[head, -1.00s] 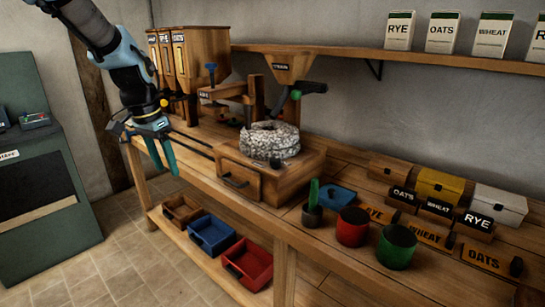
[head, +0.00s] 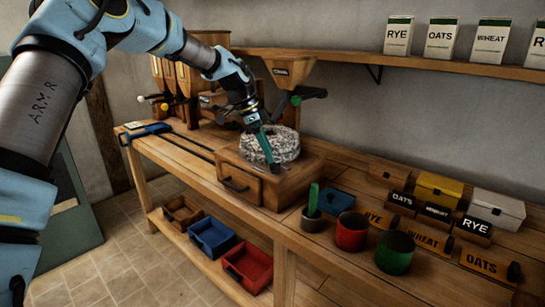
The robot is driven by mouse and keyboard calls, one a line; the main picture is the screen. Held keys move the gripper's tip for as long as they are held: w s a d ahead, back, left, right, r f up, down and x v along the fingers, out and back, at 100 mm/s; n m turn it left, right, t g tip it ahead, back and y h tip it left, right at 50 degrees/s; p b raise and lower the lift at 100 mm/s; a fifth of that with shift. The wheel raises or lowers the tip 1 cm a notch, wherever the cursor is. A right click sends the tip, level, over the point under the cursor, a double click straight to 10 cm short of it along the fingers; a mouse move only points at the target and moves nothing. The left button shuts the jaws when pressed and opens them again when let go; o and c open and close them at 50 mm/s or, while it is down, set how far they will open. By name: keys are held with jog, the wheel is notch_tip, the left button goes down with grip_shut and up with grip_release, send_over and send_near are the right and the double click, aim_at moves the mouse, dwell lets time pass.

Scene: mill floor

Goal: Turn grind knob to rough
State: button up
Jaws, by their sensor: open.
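The mill stands on the bench, with a round speckled grey millstone (head: 284,145) on a wooden base (head: 235,165) that has a drawer in front. My gripper (head: 270,160) reaches down from the upper left, its teal fingers in front of the stone and their tips low at the top of the base. A small dark knob (head: 276,168) on the base top is at the fingertips and mostly covered by them. I cannot tell whether the fingers touch it. No rough marking is readable, nor is the knob's setting. The jaws are open.
A wooden hopper (head: 287,72) hangs above the stone. A red cup (head: 351,231), a green cup (head: 396,251) and a grey pot (head: 312,220) stand to the right. A blue tool (head: 150,131) lies at the bench's left end. A shelf (head: 400,60) runs along the wall.

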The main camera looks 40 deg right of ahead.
aim_at(274, 164)
jog(key=shift+p+x, duration=0.45)
jog(key=shift+x, duration=1.65)
jog(key=shift+a, duration=0.1)
grip_shut()
